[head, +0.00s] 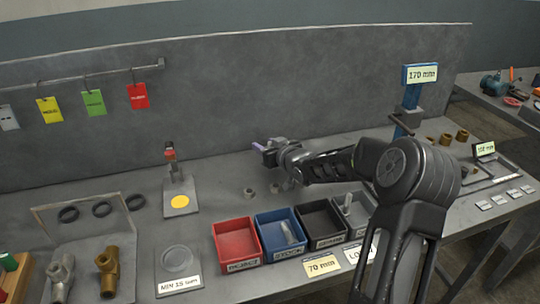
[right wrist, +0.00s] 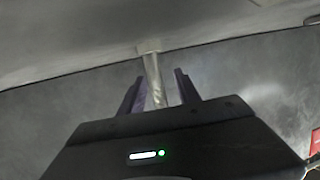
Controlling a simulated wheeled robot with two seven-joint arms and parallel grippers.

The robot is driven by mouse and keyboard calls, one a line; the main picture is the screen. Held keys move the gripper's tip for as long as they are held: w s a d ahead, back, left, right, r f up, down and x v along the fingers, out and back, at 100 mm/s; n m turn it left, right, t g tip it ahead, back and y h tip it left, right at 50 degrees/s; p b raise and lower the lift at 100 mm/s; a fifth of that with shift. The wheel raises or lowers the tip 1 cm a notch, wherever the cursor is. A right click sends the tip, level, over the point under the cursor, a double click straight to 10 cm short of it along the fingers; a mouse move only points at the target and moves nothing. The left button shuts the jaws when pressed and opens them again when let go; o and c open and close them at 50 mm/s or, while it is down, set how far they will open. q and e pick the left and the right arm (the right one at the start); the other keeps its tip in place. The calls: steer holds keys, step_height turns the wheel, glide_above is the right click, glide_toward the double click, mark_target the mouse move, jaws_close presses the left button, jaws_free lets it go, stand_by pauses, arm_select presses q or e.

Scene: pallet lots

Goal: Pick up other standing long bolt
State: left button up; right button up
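In the right wrist view, a pale metal long bolt (right wrist: 151,64) rises between the two purple fingers of my right gripper (right wrist: 158,88). Its wider end is at the top of the picture, and the fingers look a little apart from its shaft. In the head view my right gripper (head: 262,147) is over the back of the bench, pointing left; I cannot make out the bolt there. Another bolt (head: 347,203) stands in the grey bin (head: 362,232) at the right of the row. My left gripper is not in view.
A red bin (head: 237,262), a blue bin (head: 267,252) with metal pieces and a dark bin (head: 322,242) stand in a row in front. A blue 170 mm post (head: 412,95) stands at right, near my right arm.

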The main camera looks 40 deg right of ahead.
jaws_close()
stand_by(0.3)
stand_by(0.4)
